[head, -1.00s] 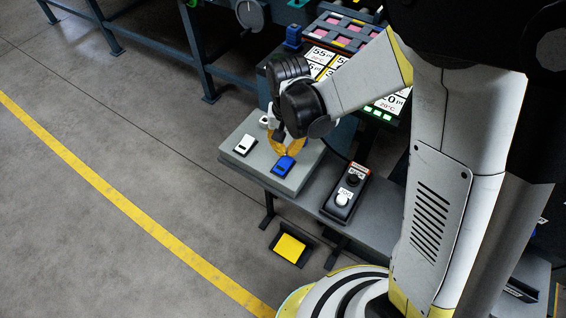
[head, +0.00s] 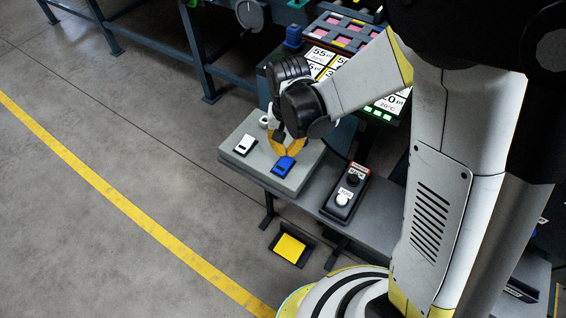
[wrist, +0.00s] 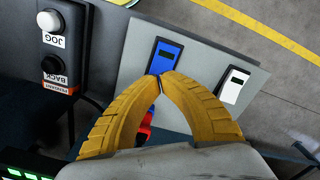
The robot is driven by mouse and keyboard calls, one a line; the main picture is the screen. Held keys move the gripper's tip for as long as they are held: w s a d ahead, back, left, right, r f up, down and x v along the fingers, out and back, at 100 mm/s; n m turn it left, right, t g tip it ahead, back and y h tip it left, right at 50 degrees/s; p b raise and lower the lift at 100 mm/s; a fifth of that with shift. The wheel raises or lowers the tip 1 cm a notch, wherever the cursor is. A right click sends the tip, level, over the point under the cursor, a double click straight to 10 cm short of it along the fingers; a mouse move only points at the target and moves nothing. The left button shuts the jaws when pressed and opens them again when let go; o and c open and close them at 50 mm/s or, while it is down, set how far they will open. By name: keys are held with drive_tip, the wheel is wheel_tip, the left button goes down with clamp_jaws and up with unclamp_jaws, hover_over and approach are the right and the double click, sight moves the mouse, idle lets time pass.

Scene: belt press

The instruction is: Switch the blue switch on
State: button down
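The blue switch (head: 283,167) sits on a grey panel (head: 264,182) in the head view, to the right of a white switch (head: 245,145). In the wrist view the blue switch (wrist: 165,56) has a dark window near its far end. My gripper (head: 288,155) points down at the panel. Its yellow fingers (wrist: 161,78) meet at their tips, with nothing between them. The tips are at the near end of the blue switch and overlap it in view; I cannot tell for certain whether they touch it. A red part (wrist: 146,130) shows partly between the fingers.
A black box with JOG and BACK buttons (head: 347,190) stands right of the panel. The white switch (wrist: 235,86) is close to the fingers. Sign cards (head: 318,56) stand behind. A yellow pedal (head: 290,248) is on the floor below.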

sight(286, 160)
drive_tip(key=shift+f+b, duration=1.6)
drive_tip(key=shift+f, duration=0.2)
idle(0.6)
drive_tip(key=shift+r, duration=0.1)
drive_tip(key=shift+r+p, duration=2.45)
drive_tip(key=shift+r, duration=1)
drive_tip(key=shift+d+r, duration=0.2)
drive_tip(key=shift+r, duration=0.1)
drive_tip(key=s+d+r+n+t+b, duration=0.1)
drive_tip(key=s+d+r+t+b, duration=0.4)
drive_tip(key=s+d+r, duration=0.5)
drive_tip(key=s+d+t, duration=0.1)
drive_tip(key=d+t, duration=0.1)
drive_tip(key=d, duration=0.1)
drive_tip(key=shift+r+n+b, duration=0.3)
